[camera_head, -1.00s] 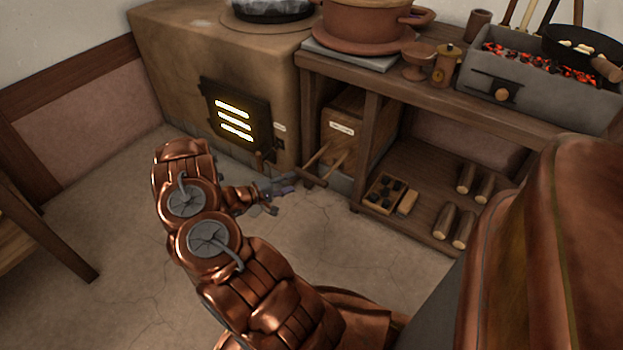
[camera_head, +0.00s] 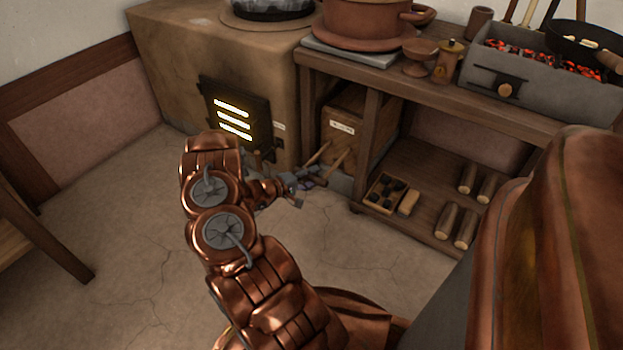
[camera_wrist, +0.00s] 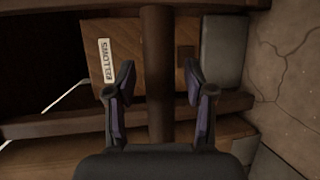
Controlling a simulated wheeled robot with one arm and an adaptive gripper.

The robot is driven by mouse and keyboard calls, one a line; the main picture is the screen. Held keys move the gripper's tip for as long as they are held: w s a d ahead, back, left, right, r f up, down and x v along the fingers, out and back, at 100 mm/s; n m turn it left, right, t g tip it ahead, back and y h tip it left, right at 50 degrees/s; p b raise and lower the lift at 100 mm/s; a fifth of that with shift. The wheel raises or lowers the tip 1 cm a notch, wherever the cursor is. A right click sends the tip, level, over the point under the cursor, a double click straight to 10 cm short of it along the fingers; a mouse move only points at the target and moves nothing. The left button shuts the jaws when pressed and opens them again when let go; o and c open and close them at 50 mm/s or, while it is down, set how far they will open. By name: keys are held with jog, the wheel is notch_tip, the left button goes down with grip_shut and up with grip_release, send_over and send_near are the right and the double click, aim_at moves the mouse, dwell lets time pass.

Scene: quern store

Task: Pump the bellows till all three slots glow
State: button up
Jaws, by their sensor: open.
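The bellows (camera_head: 343,133) is a wooden box with a white label, set under the bench beside the stove. Its label reads BELLOWS in the wrist view (camera_wrist: 90,50). Two wooden rods (camera_head: 337,162) stick out from its front. In the wrist view a thick wooden bar (camera_wrist: 158,70) runs between the fingers of my gripper (camera_wrist: 158,95), which is open around it; contact cannot be told. In the head view my gripper (camera_head: 308,182) is at the rods' front end, partly hiding the handle. All three slots (camera_head: 233,118) in the dark stove door glow bright yellow-white.
The clay stove (camera_head: 165,75) stands left of the bench (camera_head: 440,95). A small box of dark lumps (camera_head: 383,193) and several logs (camera_head: 465,205) lie on the low shelf. A brazier with red coals (camera_head: 530,75) sits on the bench. The floor (camera_head: 110,230) at left is clear.

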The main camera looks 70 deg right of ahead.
jog(key=shift+c, duration=0.5)
grip_shut()
